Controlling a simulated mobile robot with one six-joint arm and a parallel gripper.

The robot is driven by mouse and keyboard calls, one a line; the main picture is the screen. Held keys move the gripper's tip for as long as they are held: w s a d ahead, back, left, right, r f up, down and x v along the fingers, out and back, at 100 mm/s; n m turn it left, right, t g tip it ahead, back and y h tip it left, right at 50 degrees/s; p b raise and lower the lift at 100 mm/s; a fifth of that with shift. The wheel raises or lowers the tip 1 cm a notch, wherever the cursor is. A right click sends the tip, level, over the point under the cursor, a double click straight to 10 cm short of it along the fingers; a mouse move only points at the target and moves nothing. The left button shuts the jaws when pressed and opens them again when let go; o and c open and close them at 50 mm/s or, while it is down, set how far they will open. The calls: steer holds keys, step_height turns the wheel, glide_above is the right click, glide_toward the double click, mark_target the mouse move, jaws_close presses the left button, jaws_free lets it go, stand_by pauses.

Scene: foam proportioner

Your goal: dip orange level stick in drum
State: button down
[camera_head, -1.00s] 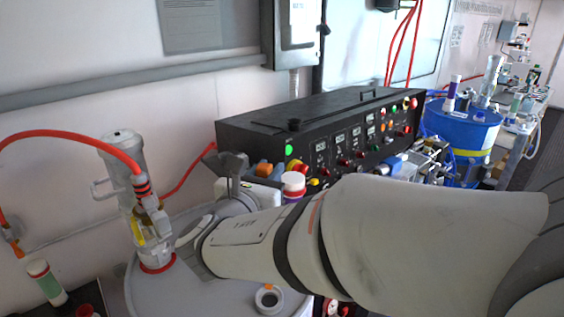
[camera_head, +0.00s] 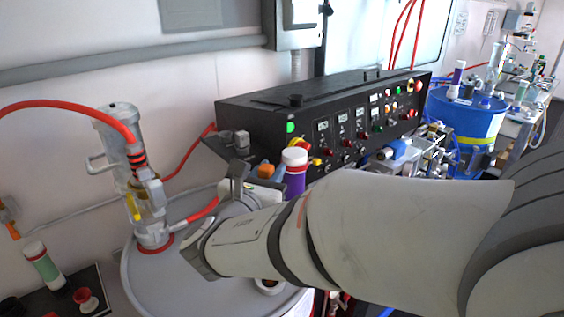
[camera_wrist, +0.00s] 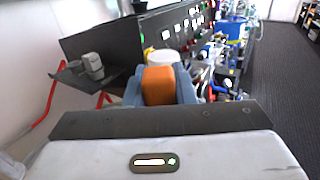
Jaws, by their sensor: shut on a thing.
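My gripper (camera_wrist: 158,92) shows in the wrist view with its blue-grey fingers shut on the orange level stick (camera_wrist: 159,84). Only the stick's orange block end shows; any shaft below it is hidden. In the head view the orange end (camera_head: 266,170) shows above my wrist, in front of the black control panel. A large grey drum (camera_head: 190,287) stands below and left of my wrist. A pale ring-shaped port (camera_head: 270,287) on its top is partly covered by my arm. A blue drum (camera_head: 470,118) stands farther back at the right.
A purple white-capped bottle (camera_head: 294,172) stands close right of the stick. The black control panel (camera_head: 330,120) is behind. A dark tray (camera_head: 78,292) lies at lower left.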

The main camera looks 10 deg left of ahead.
step_height(320, 180, down, 18)
steer(key=b, duration=1.4)
steer(key=shift+f, duration=0.15)
stand_by(0.4)
stand_by(1.4)
step_height(320, 180, up, 26)
steer(key=p, duration=1.9)
steer(key=shift+p, duration=0.3)
stand_by(0.3)
